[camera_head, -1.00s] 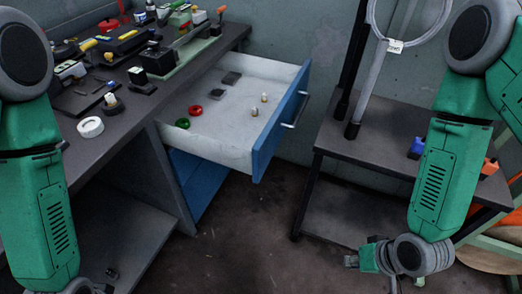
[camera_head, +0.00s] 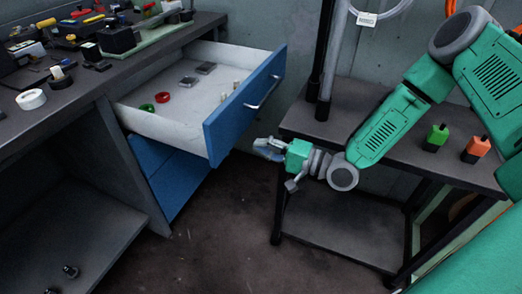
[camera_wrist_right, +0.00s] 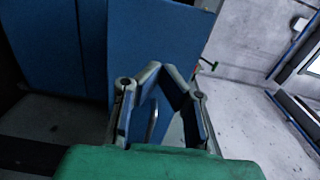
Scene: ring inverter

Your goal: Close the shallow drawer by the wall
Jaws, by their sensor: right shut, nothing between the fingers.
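The shallow drawer (camera_head: 185,127) with a blue front (camera_head: 235,115) stands pulled out from the workbench near the wall. Its grey bar handle (camera_head: 262,95) is on the outer face. Inside lie a red ring, a green ring and a few small parts. My right gripper (camera_head: 276,163) is shut and empty, to the right of and below the drawer front, apart from it in the head view. In the right wrist view the gripper (camera_wrist_right: 163,78) points at blue panels, with a handle bar (camera_wrist_right: 152,122) showing between its fingers. My left gripper is out of view.
The workbench (camera_head: 75,95) at left carries tools and a white tape roll (camera_head: 31,99). A dark side table (camera_head: 300,122) holds a green (camera_head: 437,137) and an orange bottle (camera_head: 476,149) at right. Open floor (camera_head: 220,235) lies between.

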